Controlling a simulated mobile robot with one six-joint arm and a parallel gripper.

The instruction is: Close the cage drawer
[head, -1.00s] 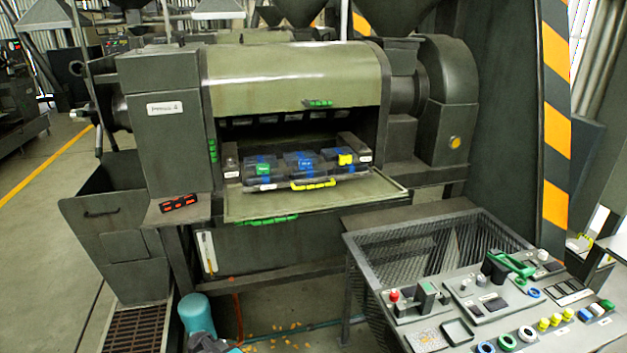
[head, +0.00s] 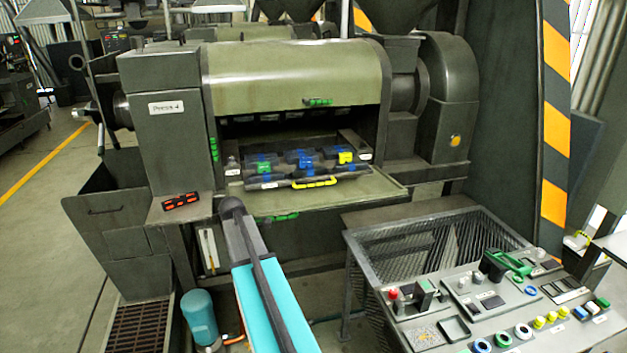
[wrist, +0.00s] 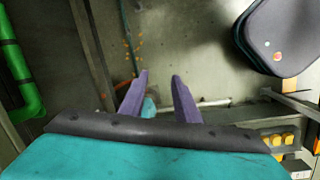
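In the head view my teal arm rises in front of the press; the fingers cannot be made out there.
A teal cylinder (head: 200,316) stands on the floor below the press. A red-marked black piece (head: 181,201) lies on the left ledge. A green bar (wrist: 22,75) runs along the wrist view's left edge.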

